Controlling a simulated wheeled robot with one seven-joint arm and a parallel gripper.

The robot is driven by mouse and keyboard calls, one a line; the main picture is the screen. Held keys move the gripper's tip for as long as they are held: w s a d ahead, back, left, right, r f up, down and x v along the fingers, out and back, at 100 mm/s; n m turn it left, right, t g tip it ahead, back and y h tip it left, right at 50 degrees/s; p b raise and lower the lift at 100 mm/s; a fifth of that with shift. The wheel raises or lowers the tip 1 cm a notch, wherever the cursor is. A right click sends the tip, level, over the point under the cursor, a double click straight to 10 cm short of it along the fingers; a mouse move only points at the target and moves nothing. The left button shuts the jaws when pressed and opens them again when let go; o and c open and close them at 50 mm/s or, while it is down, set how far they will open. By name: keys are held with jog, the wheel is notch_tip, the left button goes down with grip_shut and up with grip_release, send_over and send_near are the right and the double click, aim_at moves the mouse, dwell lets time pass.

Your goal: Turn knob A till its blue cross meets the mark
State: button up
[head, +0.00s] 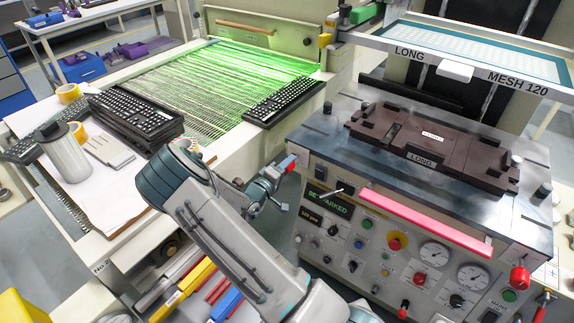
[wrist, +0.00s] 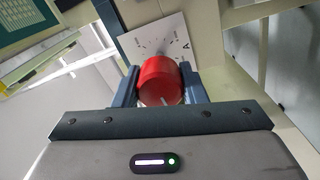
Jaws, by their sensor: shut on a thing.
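Knob A (wrist: 160,80) is a round red knob in the wrist view, in front of a white dial plate (wrist: 177,45) lettered A. A pale line shows low on its face. My gripper (wrist: 161,86) is shut on it, with one dark blue finger at each side. In the head view my gripper (head: 277,178) is at the left side of the grey press, where a bit of red shows at its tips. A small blue cross (head: 551,272) shows on a white plate at the far right of the head view. The mark it is set against is too small to make out.
The press panel (head: 370,240) has gauges, buttons and a pink bar (head: 425,222) close right of my gripper. A brown fixture (head: 435,150) lies on the press top. Keyboards (head: 130,120) and a green-lit conveyor (head: 225,85) stand at the left.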

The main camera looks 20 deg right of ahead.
jog(key=shift+w+a+n, duration=0.1)
jog(key=shift+n, duration=0.4)
jog(key=shift+r, duration=0.1)
jog(key=o, duration=1)
jog(key=b+v, duration=0.1)
jog(key=v, duration=1.2)
jog(key=shift+a, duration=0.35)
